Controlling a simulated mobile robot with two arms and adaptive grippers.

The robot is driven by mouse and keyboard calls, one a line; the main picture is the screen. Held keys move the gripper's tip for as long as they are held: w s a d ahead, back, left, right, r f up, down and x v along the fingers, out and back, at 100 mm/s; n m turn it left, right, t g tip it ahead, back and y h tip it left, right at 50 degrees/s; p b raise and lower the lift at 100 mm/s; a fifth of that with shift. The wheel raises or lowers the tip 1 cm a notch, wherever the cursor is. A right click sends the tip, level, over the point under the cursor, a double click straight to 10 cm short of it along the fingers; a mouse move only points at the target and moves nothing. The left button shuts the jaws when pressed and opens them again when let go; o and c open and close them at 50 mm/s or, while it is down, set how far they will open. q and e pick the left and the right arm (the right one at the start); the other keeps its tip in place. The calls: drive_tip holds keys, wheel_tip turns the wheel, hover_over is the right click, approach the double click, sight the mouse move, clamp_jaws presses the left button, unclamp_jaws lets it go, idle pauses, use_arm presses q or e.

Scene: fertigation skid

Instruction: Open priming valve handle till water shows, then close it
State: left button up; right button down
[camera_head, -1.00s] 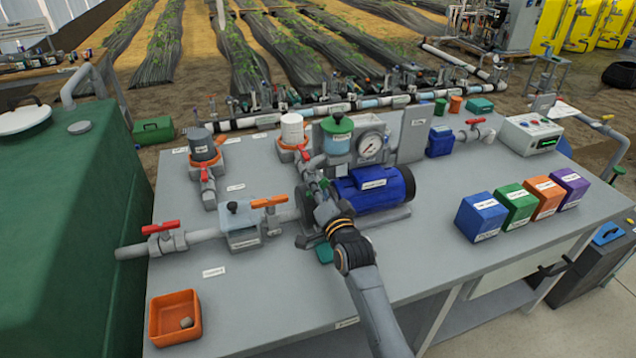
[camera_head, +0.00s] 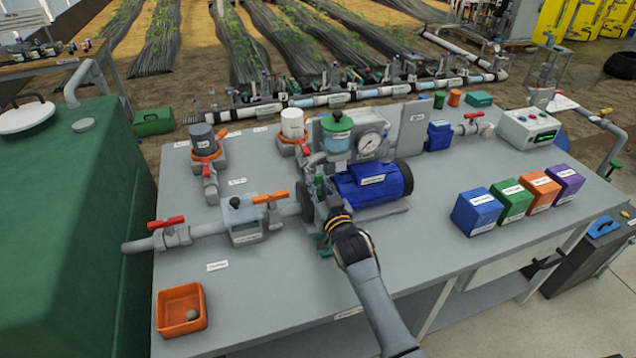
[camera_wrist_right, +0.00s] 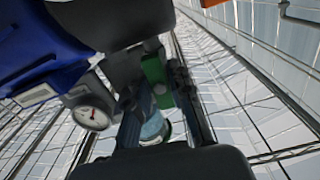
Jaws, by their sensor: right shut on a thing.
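The blue pump (camera_head: 375,185) lies on the grey bench, with a clear-walled pot (camera_head: 337,140) under a green lid and a round gauge (camera_head: 370,144) behind it. My right gripper (camera_head: 319,194) is at the pump's front left end, shut on a small green handle (camera_head: 320,180), which I take as the priming valve handle. In the right wrist view the green handle (camera_wrist_right: 154,68) sits between the fingers; my gripper and wrist hide much of the valve. A small teal part (camera_head: 323,246) shows below the gripper. I cannot make out water at the valve. My left gripper is out of view.
The inlet pipe carries a red-handled valve (camera_head: 166,222) and an orange-handled valve (camera_head: 270,198) left of the pump. An orange tray (camera_head: 163,320) holds a small round object. Several coloured boxes (camera_head: 515,205) stand at the right. The front middle bench is clear.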

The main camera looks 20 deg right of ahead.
drive_tip(key=shift+n, duration=0.5)
drive_tip(key=c, duration=1.3)
unclamp_jaws()
drive_tip(key=s, duration=1.2)
drive_tip(key=shift+d, duration=0.2)
